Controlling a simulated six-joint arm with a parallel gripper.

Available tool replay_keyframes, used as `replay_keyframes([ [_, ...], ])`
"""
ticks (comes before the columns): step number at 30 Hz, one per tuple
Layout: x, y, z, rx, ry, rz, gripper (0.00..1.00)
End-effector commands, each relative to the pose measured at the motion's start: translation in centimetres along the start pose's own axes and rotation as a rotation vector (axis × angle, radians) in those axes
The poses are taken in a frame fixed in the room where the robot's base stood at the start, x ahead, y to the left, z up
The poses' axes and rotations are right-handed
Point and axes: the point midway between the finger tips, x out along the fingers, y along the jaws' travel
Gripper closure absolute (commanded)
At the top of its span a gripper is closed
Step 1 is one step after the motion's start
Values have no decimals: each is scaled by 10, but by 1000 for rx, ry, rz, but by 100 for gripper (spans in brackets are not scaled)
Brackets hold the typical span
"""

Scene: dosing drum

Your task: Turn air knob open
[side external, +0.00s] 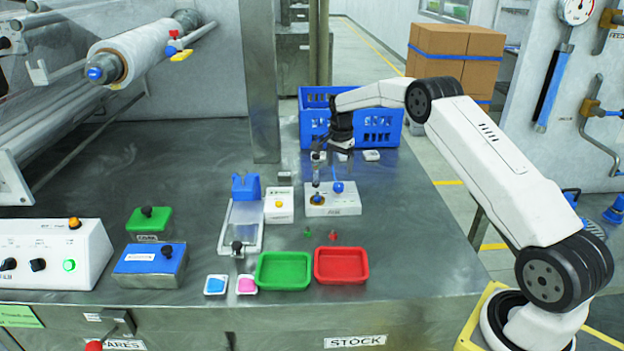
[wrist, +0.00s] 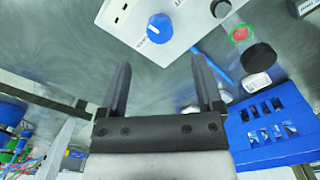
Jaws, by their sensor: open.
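A blue knob (side external: 338,187) sits on a small white box (side external: 347,209) on the steel table; the box's label is too small to read surely. In the wrist view the blue knob (wrist: 160,27) shows a white pointer mark, on the white box (wrist: 120,14). I take it to be the air knob. My gripper (side external: 330,155) is above and behind the box, in front of the blue crate. In the wrist view my gripper (wrist: 161,62) is open, with nothing between its fingers. The knob lies beyond the fingertips, apart from them.
A blue crate (side external: 383,126) stands behind my gripper. Small white pieces (side external: 371,155) lie near it. A white box with a yellow button (side external: 279,213) and a blue-ended fixture (side external: 246,187) stand left of the knob box. Green (side external: 284,287) and red (side external: 341,281) trays lie in front.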

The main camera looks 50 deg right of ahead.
Motion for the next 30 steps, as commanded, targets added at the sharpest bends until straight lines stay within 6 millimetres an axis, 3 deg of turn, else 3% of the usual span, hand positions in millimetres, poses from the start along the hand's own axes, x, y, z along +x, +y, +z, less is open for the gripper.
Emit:
replay_keyframes([
  [15,58,0,0,1,1,0,16],
  [29,69,0,0,2,1,-1,16],
  [30,69,0,0,1,1,-1,25],
])
